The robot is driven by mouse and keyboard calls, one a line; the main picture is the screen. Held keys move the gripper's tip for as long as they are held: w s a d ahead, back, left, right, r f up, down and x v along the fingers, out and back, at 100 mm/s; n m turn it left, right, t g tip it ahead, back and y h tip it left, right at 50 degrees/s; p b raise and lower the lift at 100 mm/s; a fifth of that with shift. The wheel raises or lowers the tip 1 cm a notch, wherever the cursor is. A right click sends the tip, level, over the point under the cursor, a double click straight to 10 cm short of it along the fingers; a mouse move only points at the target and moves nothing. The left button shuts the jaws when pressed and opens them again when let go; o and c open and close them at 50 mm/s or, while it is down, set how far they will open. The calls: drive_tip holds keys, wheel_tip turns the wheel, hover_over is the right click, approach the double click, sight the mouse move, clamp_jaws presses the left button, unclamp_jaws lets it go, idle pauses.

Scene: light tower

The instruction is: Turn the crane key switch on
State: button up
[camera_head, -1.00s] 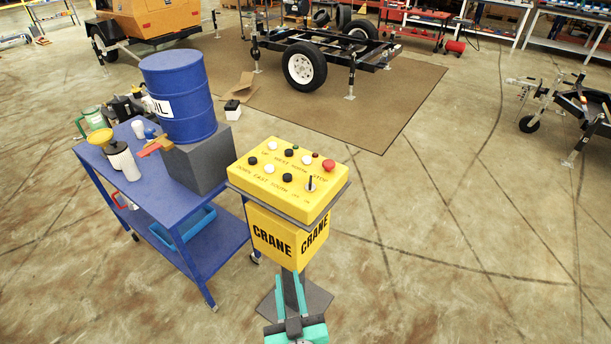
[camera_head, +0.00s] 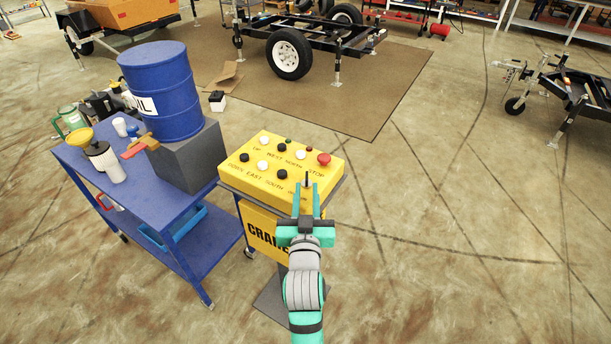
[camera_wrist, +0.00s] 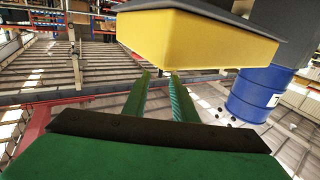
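The yellow crane control box (camera_head: 275,195) stands on a post, with several buttons and a red stop button (camera_head: 324,159) on its sloped top. I cannot tell whether a finger touches the box.
A blue cart (camera_head: 165,205) stands close left of the box, holding a blue oil barrel (camera_head: 165,90) on a grey block, bottles and tools. A wheeled trailer frame (camera_head: 310,45) stands on a brown mat behind.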

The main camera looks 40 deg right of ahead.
sight(307, 182)
drive_tip(key=shift+x, duration=3.15)
drive_tip(key=shift+c, duration=0.3)
clamp_jaws()
